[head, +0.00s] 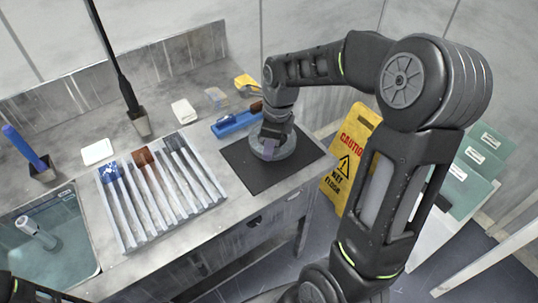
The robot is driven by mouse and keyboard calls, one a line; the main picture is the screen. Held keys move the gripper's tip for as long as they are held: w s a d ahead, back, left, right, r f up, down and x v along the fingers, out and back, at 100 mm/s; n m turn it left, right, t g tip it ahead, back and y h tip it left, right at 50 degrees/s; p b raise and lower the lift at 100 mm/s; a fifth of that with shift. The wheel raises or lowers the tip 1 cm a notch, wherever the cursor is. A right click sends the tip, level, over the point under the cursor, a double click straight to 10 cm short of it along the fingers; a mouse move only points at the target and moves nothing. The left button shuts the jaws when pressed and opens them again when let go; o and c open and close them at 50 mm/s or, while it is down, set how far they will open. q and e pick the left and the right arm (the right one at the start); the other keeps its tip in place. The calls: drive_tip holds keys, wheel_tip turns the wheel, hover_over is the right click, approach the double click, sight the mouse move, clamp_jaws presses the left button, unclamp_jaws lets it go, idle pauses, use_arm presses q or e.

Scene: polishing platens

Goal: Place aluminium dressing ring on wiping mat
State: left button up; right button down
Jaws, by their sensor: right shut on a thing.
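The grey aluminium dressing ring (287,150) is at the dark wiping mat (240,176), over its middle. My right gripper (270,148) points down over the mat and is shut on the ring's near-left wall. The ring looks flat and level. I cannot tell whether its underside touches the mat. The gripper hides part of the ring's far side. Of my left arm, only a dark part shows at the bottom left corner, and its gripper is out of view.
A rack of slim bars (215,192) stands left of the mat. A blue tool (232,124) lies behind it. A sink (70,262) is at the far left. A yellow caution sign (350,155) stands right of the counter. The mat's front part is bare.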

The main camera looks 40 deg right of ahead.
drive_tip(key=shift+f, duration=1.8)
drive_tip(key=shift+f, duration=0.15)
drive_tip(key=c, duration=1.3)
unclamp_jaws()
drive_tip(key=r, duration=0.8)
drive_tip(key=s+d+r, duration=0.1)
drive_tip(key=r, duration=0.3)
drive_tip(key=shift+s+r, duration=0.1)
